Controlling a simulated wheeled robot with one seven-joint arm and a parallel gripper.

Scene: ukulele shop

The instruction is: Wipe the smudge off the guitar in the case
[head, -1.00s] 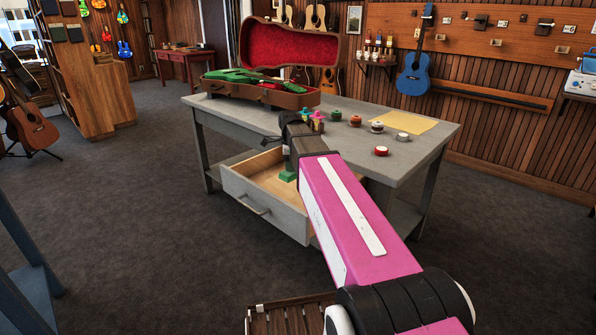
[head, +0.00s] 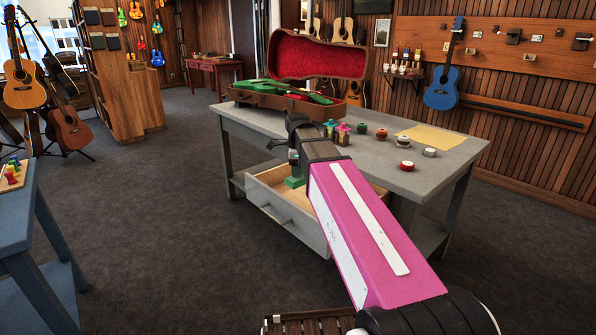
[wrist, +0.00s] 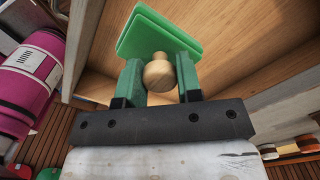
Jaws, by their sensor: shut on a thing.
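My gripper (wrist: 158,78) is shut on the round wooden knob (wrist: 159,72) of a flat green pad (wrist: 150,35). One green finger is on each side of the knob. In the head view, my gripper (head: 294,168) points down at the open drawer, with the green pad (head: 294,182) at its lower end. The brown case (head: 316,57) is open on the grey table, with a red lining. A green guitar (head: 262,86) lies in it, partly hidden by the case wall. I cannot make out a smudge on it.
The wooden drawer (head: 264,192) is pulled out below the grey table (head: 400,165). Small bottles (head: 342,133), several round tins (head: 382,134) and a yellow sheet (head: 430,136) are on the tabletop. A blue table (head: 18,215) stands at the left. Floor between is clear.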

